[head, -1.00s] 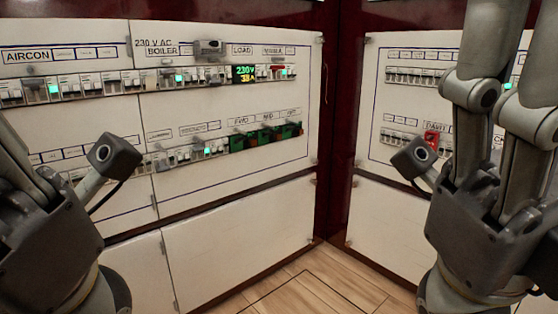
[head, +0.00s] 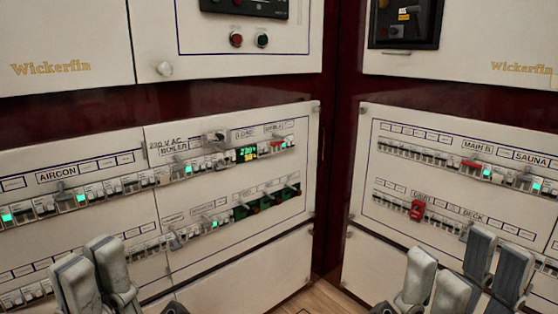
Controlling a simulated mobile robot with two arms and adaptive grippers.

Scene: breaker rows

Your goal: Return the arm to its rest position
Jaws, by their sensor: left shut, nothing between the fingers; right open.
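My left gripper (head: 90,262) is at the bottom left, with its grey fingers close together and nothing between them. It stands in front of the lower part of the left breaker panel (head: 60,160). My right gripper (head: 455,264) is at the bottom right, its grey fingers spread apart and empty. It stands in front of the lower part of the right breaker panel (head: 450,172). The picture cuts off both arms below the grippers. I cannot tell how far the fingers are from the panels.
The right panel has a red switch (head: 417,209). White Wickerfin cabinets (head: 60,40) hang above. A dark red corner (head: 335,150) parts the panels, with some wooden floor (head: 318,298) below.

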